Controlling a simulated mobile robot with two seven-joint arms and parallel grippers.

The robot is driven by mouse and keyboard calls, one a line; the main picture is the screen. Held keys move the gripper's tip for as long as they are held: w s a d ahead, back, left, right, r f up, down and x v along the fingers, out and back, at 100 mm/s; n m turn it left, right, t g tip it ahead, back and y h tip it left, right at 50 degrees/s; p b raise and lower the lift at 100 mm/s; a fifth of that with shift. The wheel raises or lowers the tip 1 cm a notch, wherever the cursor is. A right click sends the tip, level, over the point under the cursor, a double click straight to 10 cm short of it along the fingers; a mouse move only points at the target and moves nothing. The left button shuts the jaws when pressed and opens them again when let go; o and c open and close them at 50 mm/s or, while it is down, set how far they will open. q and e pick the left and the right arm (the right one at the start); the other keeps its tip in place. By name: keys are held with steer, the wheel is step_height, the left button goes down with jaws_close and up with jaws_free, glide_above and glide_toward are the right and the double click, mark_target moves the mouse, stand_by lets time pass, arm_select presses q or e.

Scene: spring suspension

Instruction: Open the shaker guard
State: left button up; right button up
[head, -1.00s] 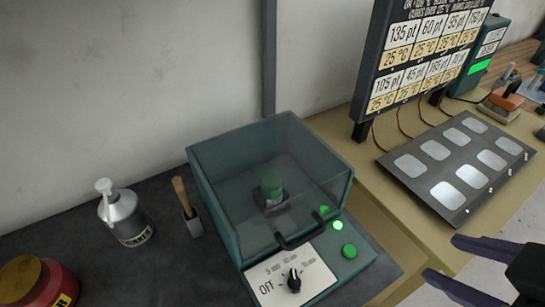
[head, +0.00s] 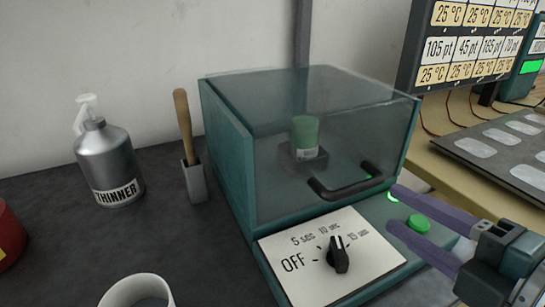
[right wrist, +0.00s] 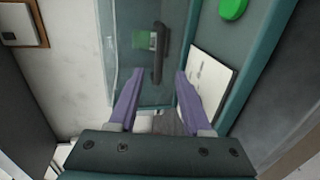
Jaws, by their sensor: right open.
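The shaker is a teal box with a clear guard (head: 290,160) that is closed over it. A black handle (head: 345,183) sits on the guard's lower front edge; it also shows in the right wrist view (right wrist: 158,55), ahead and between the fingers. Inside stands a green-capped jar (head: 305,135). The front panel has a black knob (head: 338,256) and green buttons (head: 408,224). My right gripper (head: 395,215) is open and empty, in front of the panel's right side, apart from the handle. My left gripper is not in view.
A thinner bottle (head: 108,165) and a holder (head: 195,180) with a wooden-handled tool stand left of the shaker. A white cup (head: 135,292) is at the front left, a red can (head: 8,240) at the far left. A plate with pale pads (head: 510,145) lies right.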

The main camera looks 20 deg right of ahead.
mark_target(362, 188)
steer(key=x, duration=0.9)
steer(key=shift+b, duration=0.4)
jaws_close()
steer(key=shift+r, duration=0.1)
stand_by(0.8)
